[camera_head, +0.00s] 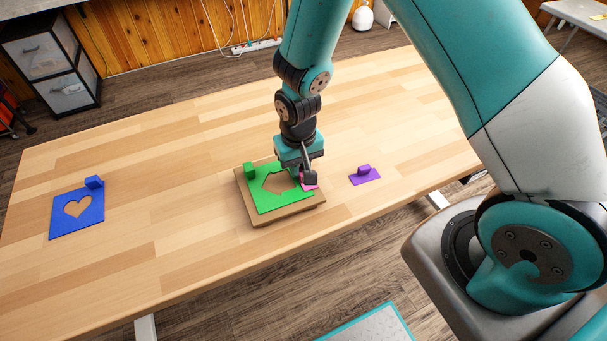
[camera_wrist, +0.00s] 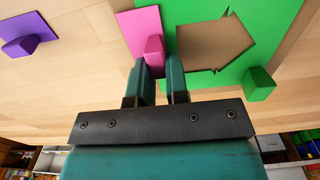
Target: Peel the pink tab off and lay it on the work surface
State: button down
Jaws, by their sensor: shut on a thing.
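The pink tab (camera_wrist: 144,32) shows in the wrist view as a flat pink piece with a raised block. My gripper (camera_wrist: 158,67) is shut on that block. In the head view only a bit of the pink tab (camera_head: 310,187) shows beside my gripper (camera_head: 306,183). It lies at the right edge of the green sheet (camera_head: 267,200), which has an arrow-shaped cutout and a green block at its corner. The green sheet lies on a brown board (camera_head: 262,220). I cannot tell whether the tab touches the sheet or board.
A purple tab (camera_head: 366,177) lies on the wooden work surface (camera_head: 180,270) to the right. A blue sheet (camera_head: 62,220) with a heart cutout and a blue block lies at the far left. The surface between the blue sheet and the board is clear.

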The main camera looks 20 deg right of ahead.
dwell(0.4)
jog(key=shift+r+p, duration=2.9)
jog(key=shift+r, duration=0.65)
